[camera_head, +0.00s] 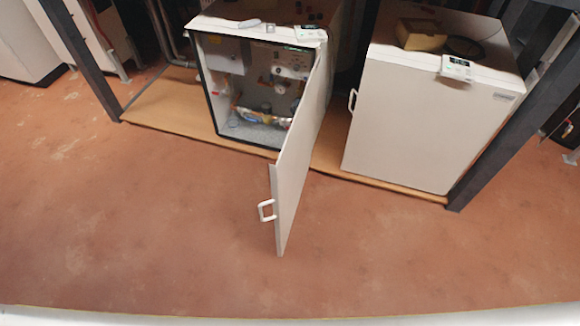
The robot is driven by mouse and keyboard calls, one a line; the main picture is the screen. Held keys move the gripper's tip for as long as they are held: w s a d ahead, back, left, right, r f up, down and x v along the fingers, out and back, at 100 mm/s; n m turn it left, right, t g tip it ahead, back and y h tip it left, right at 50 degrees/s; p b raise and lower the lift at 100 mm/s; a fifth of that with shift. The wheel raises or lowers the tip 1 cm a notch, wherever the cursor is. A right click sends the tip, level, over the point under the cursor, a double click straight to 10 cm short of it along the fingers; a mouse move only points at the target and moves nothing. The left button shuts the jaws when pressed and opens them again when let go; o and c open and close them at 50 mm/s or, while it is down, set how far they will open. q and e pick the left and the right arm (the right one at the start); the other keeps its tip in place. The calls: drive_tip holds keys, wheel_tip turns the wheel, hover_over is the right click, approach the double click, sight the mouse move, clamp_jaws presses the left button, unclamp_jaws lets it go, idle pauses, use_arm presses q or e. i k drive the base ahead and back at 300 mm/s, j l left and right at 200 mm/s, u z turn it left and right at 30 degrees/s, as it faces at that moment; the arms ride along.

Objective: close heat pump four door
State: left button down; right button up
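A white heat pump cabinet (212,90) stands left of centre on a wooden board, with its front open. Its white door (292,165) is hinged at the right side and swung wide out over the floor. A white handle (266,210) sits near the door's free edge. Pipes, a gauge and grey boxes show inside the cabinet. Which heat pump is number four cannot be told from this view. Neither of my grippers is in view.
A second white heat pump (425,125) with its door shut stands to the right. Dark posts (87,55) frame the wooden board (150,112). The reddish floor (140,220) in front is clear. A white edge runs along the bottom.

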sight(288, 178)
drive_tip(key=i+l+u, duration=0.4)
drive_tip(key=i+l, duration=0.35)
